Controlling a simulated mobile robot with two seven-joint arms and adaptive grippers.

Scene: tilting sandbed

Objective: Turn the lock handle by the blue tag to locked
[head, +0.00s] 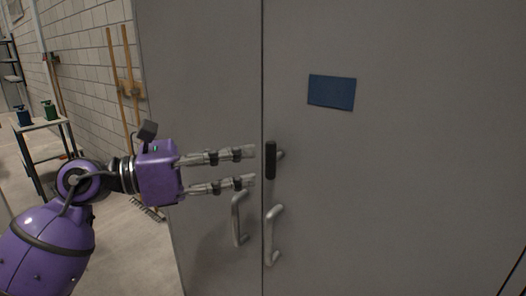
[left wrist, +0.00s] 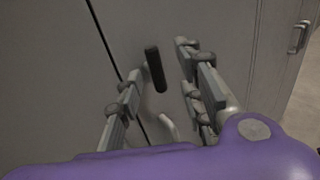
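A blue tag (head: 331,92) is on the grey door at the right of the seam. Below and left of it is the lock handle (head: 270,160), with a black grip hanging roughly upright by the seam. My left gripper (head: 252,165) comes in from the left, its fingers open one above the other and their tips just left of the black grip. In the left wrist view the black grip (left wrist: 155,69) shows between the two open fingers, beyond or near their tips; I cannot tell whether they touch it. My right gripper is not in view.
Two metal pull handles, one on the left door (head: 238,218) and one on the right door (head: 273,235), sit below the lock handle, close to my lower finger. A small table (head: 42,127) with bottles and wooden poles (head: 127,75) stand at the left.

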